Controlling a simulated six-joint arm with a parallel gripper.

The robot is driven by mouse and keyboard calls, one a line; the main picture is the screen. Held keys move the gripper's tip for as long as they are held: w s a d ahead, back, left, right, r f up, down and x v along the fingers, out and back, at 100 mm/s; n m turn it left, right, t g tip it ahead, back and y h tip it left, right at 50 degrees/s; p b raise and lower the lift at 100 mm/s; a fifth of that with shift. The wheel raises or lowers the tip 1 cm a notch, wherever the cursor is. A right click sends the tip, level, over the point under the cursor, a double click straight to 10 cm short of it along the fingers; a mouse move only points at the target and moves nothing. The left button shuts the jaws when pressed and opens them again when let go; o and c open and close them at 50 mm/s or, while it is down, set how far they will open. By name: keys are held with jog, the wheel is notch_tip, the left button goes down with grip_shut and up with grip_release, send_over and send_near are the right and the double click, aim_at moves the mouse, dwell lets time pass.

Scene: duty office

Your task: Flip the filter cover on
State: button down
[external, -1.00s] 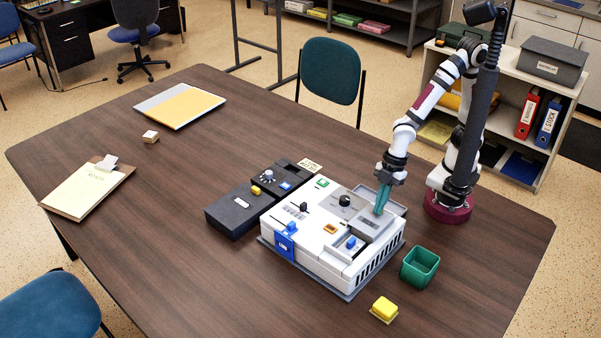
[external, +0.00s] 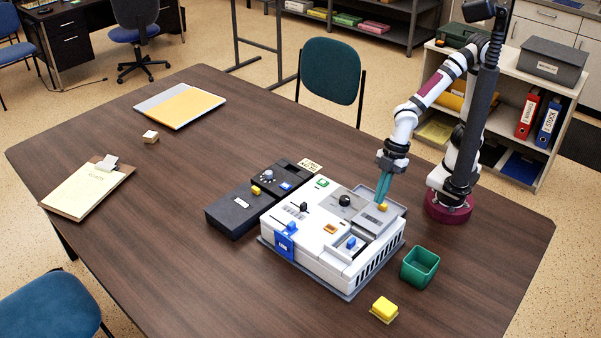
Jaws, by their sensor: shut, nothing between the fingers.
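The white device (external: 305,241) sits on the table with knobs, switches and panels on its top. A grey flat panel (external: 367,222) lies at its back right, with a raised grey rim (external: 396,209) behind it. A small yellow part (external: 382,207) shows at this panel. No readable label tells which piece is the filter cover. My gripper (external: 382,201) points down with teal fingers shut and empty, just above or at the yellow part; I cannot tell if they touch.
A dark control box (external: 232,212) stands left of the device. A green open bin (external: 420,266) and a yellow block (external: 384,309) are on its right and front right. A clipboard (external: 88,188), a folder (external: 180,105) and a small block (external: 150,137) lie left, with clear table between.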

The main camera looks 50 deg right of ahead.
jog(key=v, duration=0.5)
jog(key=shift+r, duration=0.1)
jog(key=shift+d, duration=0.1)
jog(key=w+d+m+h, duration=0.1)
jog(key=w+d+m, duration=0.2)
jog(key=d+m, duration=0.5)
jog(key=w+d+m+h, duration=0.1)
jog(key=w+d+m, duration=0.2)
jog(key=d+m, duration=0.5)
jog(key=s+d+f+m, duration=0.1)
jog(key=s+d+m, duration=0.2)
jog(key=d+m, duration=0.4)
jog(key=d, duration=0.3)
jog(key=shift+s+d+f+m, duration=0.25)
jog(key=shift+s+f+m, duration=0.05)
jog(key=shift+s, duration=0.1)
dwell(0.5)
